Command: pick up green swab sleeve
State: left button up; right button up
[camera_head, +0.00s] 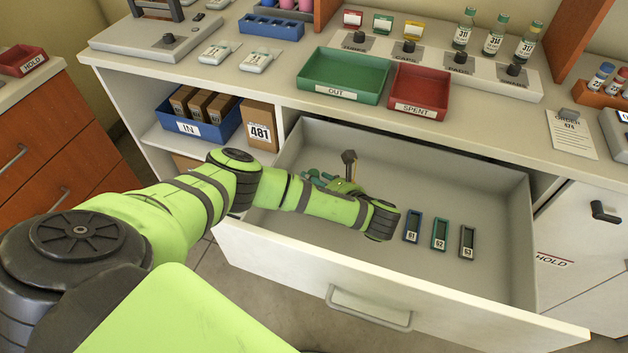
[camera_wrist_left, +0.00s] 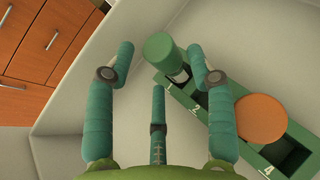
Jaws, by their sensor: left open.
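In the left wrist view a green-capped cylinder (camera_wrist_left: 164,55), which may be the green swab sleeve, stands at the slot marked 1 of a green numbered rack (camera_wrist_left: 215,130). My left gripper (camera_wrist_left: 166,62) is open, with one teal finger on each side of the cylinder's picture position; I cannot tell whether they touch it. In the head view my left gripper (camera_head: 318,180) is low in the open drawer, and my arm hides most of the rack. A flat green holder (camera_head: 440,235) marked 62 also lies in the drawer, to the right. My right gripper is not in view.
A round orange top (camera_wrist_left: 261,119) covers part of the rack beside the cylinder. A blue holder (camera_head: 412,227) and a grey holder (camera_head: 467,242) flank the green one.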

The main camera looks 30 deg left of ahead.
pick_arm(q)
jog(key=b+x, duration=0.1)
jog(key=x, duration=0.2)
jog(key=shift+a+f, duration=0.1)
jog(key=shift+f, duration=0.05)
jog(key=c, duration=0.7)
